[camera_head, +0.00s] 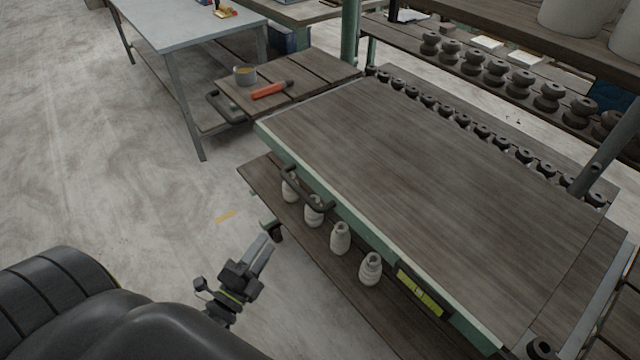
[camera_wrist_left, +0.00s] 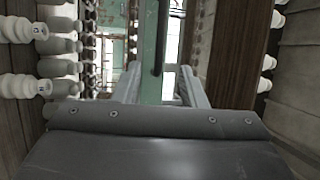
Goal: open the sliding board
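The sliding board (camera_head: 400,190) is a wide brown wooden panel with a pale green front edge, and it lies flat. A dark bar handle (camera_head: 308,190) is on the left part of that edge. My left gripper (camera_head: 269,226) is in front of the edge, a little below and to the left of the handle, apart from it. In the left wrist view its two fingers (camera_wrist_left: 159,82) are spread with nothing between them. There a dark bar, seemingly the handle (camera_wrist_left: 161,38), shows ahead against the green edge (camera_wrist_left: 148,62). My right gripper is out of view.
A yellow-green label (camera_head: 420,292) is on the front edge. Beyond the left end, a wooden surface (camera_head: 325,72) holds a pot and an orange-handled tool. The floor left of the board is clear.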

